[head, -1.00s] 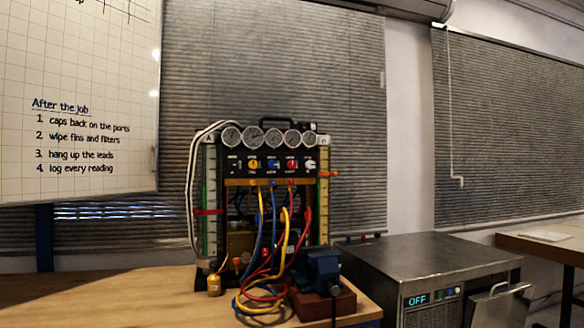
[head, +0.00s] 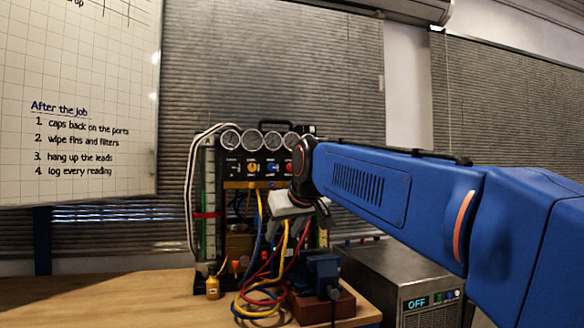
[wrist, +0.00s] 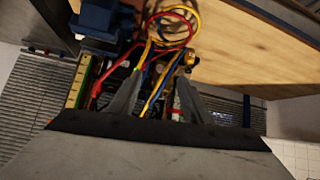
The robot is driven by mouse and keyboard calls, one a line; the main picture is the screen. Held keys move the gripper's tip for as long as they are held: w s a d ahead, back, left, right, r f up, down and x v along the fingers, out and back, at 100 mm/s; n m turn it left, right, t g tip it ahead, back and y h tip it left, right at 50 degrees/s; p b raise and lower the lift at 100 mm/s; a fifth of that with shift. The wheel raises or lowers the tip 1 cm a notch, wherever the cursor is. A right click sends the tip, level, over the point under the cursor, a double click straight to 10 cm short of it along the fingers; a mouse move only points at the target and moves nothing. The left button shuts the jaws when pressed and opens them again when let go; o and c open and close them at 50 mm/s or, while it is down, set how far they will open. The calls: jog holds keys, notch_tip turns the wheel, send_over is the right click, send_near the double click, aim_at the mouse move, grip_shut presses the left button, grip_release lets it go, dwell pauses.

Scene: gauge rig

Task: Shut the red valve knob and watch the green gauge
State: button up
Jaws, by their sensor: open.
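The red valve knob (head: 289,168) sits on the black panel of the gauge rig, at the right of the yellow and blue knobs, just left of my wrist in the head view. Several round gauges (head: 252,140) with pale faces line the rig's top; none looks clearly green, so I cannot tell which is the green one. My arm hides the rig's right side. My gripper (head: 288,236) is below the knob, in front of the hoses. In the wrist view my gripper (wrist: 158,78) has its fingers apart, with hoses seen between and beyond them. I see nothing held.
Yellow, blue and red hoses (head: 262,300) hang from the panel and coil on the wooden bench (head: 100,295). A blue vise (head: 322,272) stands at front right, and a metal box (head: 385,265) reading OFF beyond it. The bench's left side is clear.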

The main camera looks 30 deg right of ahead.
aim_at(291, 167)
jog(key=w+d+r+t+h, duration=0.1)
jog(key=w+d+r, duration=0.35)
jog(key=r, duration=0.35)
jog(key=w+d+r+t+h, duration=0.1)
jog(key=w+d+r, duration=0.2)
jog(key=d+r, duration=0.3)
jog(key=w+d+r+t+h, duration=0.1)
jog(key=w+d+r, duration=0.25)
jog(key=r, duration=0.55)
jog(key=shift+m, duration=0.4)
jog(key=x, duration=1.7)
jog(key=shift+w+a+r, duration=0.15)
jog(key=shift+w+r, duration=0.1)
jog(key=shift+w, duration=0.15)
jog(key=c, duration=1.1)
